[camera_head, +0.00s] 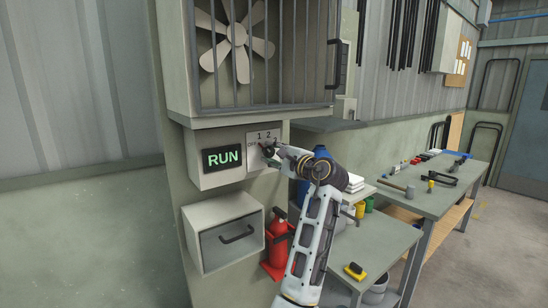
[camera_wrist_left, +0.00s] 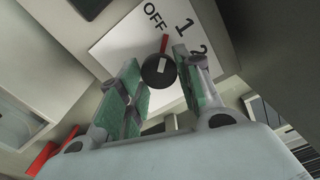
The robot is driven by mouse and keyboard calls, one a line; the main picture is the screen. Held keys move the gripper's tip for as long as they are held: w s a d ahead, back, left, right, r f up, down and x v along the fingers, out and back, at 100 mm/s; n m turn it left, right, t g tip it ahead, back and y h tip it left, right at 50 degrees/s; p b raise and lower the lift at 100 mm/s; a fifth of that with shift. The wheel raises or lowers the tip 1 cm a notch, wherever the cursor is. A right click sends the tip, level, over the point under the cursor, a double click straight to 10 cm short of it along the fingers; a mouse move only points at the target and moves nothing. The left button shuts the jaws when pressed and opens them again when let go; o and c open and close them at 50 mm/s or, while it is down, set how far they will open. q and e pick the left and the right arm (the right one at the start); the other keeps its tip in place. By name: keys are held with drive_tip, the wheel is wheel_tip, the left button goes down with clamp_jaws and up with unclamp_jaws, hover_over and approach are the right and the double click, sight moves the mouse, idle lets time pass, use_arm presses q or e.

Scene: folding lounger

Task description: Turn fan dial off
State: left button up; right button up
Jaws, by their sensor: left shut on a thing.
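The fan dial (camera_wrist_left: 155,72) is a round black knob with a white mark, on a white plate (camera_wrist_left: 110,42) marked OFF, 1 and 2 in the left wrist view. A red mark shows at its edge, between OFF and 1. My left gripper (camera_wrist_left: 158,73) has its green-padded fingers on both sides of the knob and is shut on it. In the head view my left gripper (camera_head: 268,152) is at the plate and hides most of the knob. The lit display (camera_head: 223,158) beside it reads RUN. The fan (camera_head: 237,40) sits above, behind bars. My right gripper is not in view.
A grey drawer box (camera_head: 224,247) with a handle is below the panel. A red extinguisher (camera_head: 277,240) stands right of it, close to my arm. Workbenches (camera_head: 430,190) with tools run along the right wall. The floor at far right is clear.

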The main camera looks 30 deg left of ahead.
use_arm(q)
drive_tip(key=n+b, duration=0.1)
drive_tip(key=n, duration=0.1)
drive_tip(key=shift+n, duration=0.7)
drive_tip(key=o, duration=1)
drive_tip(key=shift+o, duration=0.2)
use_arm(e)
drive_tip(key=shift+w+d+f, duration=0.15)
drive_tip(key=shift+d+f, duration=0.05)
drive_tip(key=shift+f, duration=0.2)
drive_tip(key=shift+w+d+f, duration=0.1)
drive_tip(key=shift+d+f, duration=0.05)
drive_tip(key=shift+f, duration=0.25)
